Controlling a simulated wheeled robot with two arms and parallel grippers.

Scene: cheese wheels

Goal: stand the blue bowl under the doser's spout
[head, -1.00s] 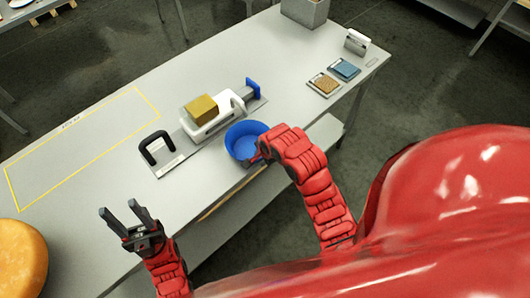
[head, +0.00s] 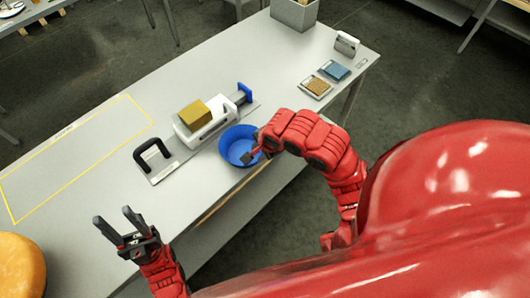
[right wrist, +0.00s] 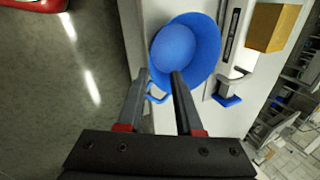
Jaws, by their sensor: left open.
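The blue bowl (head: 236,146) stands on the grey table near its front edge, just in front of a white device (head: 205,124) bearing a yellow block (head: 194,113). I cannot make out a spout. My right gripper (head: 250,155) is at the bowl's near right side. In the right wrist view its fingers (right wrist: 160,73) are apart, by the bowl's rim (right wrist: 208,40), with a small blue handle (right wrist: 157,94) between them; contact is unclear. My left gripper (head: 112,222) is open and empty over the table's front left part.
A black handle (head: 152,155) rises at the device's left end and a blue part (head: 244,93) at its right. A yellow-outlined area (head: 75,155) is empty. A cheese wheel (head: 20,265) is at lower left. Small pads (head: 334,71) and a grey bin (head: 294,14) are farther right.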

